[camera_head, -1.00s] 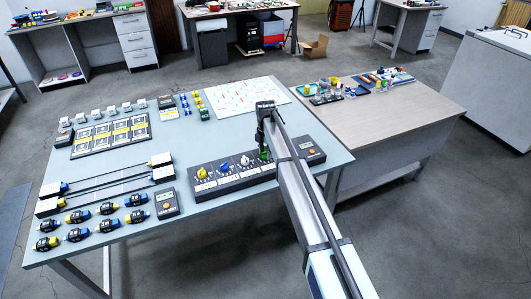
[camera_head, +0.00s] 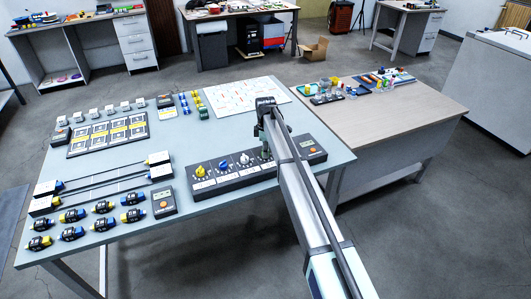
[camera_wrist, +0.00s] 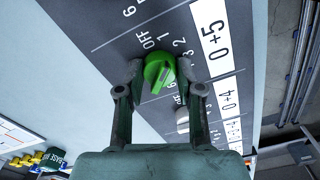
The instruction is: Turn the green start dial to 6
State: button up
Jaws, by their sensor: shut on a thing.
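The green dial (camera_wrist: 158,70) shows in the wrist view on a dark panel with white markings. OFF, 1, 2 and 3 are printed along its upper and right side; other marks are partly covered by the fingers. Its bright ridge runs toward the bottom of the picture, and I cannot tell for sure which number it points to. My gripper (camera_wrist: 157,73) has one finger on each side of the dial and is shut on it. In the head view my gripper (camera_head: 266,146) is over the right part of the dial panel (camera_head: 226,184), and the green dial is hidden.
Yellow (camera_head: 200,171), blue (camera_head: 223,165) and white (camera_head: 244,158) dials stand to the left on the same panel. A dark box with an orange button (camera_head: 312,149) is at its right end. The table's middle is largely clear.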

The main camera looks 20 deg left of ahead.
jog(key=m+b, duration=0.1)
jog(key=m, duration=0.2)
jog(key=shift+f+m, duration=0.1)
jog(key=shift+m, duration=0.3)
jog(key=m, duration=0.3)
jog(key=shift+m+b, duration=0.3)
jog(key=shift+b, duration=0.05)
jog(key=m+b, duration=0.1)
jog(key=m, duration=1.1)
jog(key=shift+m+b, duration=0.35)
jog(key=shift+m, duration=0.05)
jog(key=m, duration=0.6)
jog(key=shift+m, duration=0.3)
jog(key=o, duration=1.2)
jog(key=shift+c, duration=0.2)
